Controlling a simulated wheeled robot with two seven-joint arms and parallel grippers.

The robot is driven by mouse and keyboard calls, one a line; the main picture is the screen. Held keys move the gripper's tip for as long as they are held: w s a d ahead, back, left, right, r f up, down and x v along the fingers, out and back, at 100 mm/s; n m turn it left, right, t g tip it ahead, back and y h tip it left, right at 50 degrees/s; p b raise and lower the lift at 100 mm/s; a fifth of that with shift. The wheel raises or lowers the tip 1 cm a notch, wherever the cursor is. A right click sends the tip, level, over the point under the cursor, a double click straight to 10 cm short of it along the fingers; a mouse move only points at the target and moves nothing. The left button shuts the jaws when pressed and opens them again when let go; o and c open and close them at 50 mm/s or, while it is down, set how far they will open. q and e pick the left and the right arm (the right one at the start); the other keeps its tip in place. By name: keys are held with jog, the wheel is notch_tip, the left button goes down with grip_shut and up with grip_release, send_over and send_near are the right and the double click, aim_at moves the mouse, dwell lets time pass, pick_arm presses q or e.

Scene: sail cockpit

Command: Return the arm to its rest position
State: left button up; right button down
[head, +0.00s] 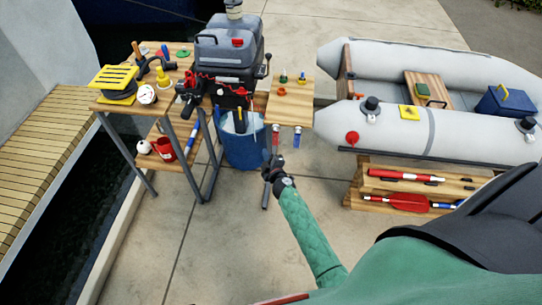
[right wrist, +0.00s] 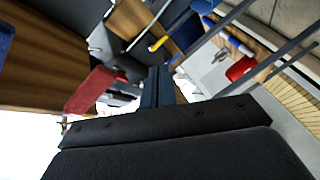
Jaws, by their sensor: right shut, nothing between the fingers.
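My right arm, in a green sleeve, reaches up from the bottom of the head view. Its dark right gripper (head: 272,163) is shut and empty. It is in front of the blue bucket (head: 245,150) and below the small wooden shelf (head: 290,108). In the right wrist view the closed fingers (right wrist: 157,84) show as a narrow dark pair with nothing held between them. My left gripper is not in the head view.
An outboard motor (head: 226,50) stands over the bucket. A wooden workbench (head: 165,118) with tools is on the left. Red (head: 276,138) and blue (head: 297,139) handles hang under the shelf. A grey inflatable boat (head: 400,125) is on the right. Bare concrete lies around my forearm.

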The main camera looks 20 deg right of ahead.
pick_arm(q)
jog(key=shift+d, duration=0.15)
pick_arm(e)
jog(key=shift+s+d+f, duration=0.2)
jog(key=shift+s+f, duration=0.1)
jog(key=shift+f, duration=0.05)
jog(key=s+d+f+m+g+h, duration=0.4)
jog(key=f+m+g, duration=0.2)
jog(key=m, duration=0.1)
jog(key=s+a+f+m+g+y, duration=0.1)
jog(key=s+a+f+g+y, duration=0.1)
jog(key=s+a+f, duration=0.45)
jog(key=s+a+f+m+g+y, duration=0.1)
jog(key=s+a+f+g+y, duration=0.15)
jog(key=s, duration=0.65)
jog(key=s+a+f+m+g+y, duration=0.1)
jog(key=s+a+f+g, duration=0.2)
jog(key=s+a+f, duration=0.4)
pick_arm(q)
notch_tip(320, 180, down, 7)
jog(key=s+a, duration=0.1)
pick_arm(e)
jog(key=s+f, duration=0.1)
jog(key=s, duration=0.7)
jog(key=s+f+g, duration=0.1)
jog(key=s+f, duration=0.1)
jog(key=s, duration=0.7)
jog(key=shift+d+f+n, duration=0.25)
jog(key=shift+d+n, duration=0.05)
jog(key=shift+d, duration=0.1)
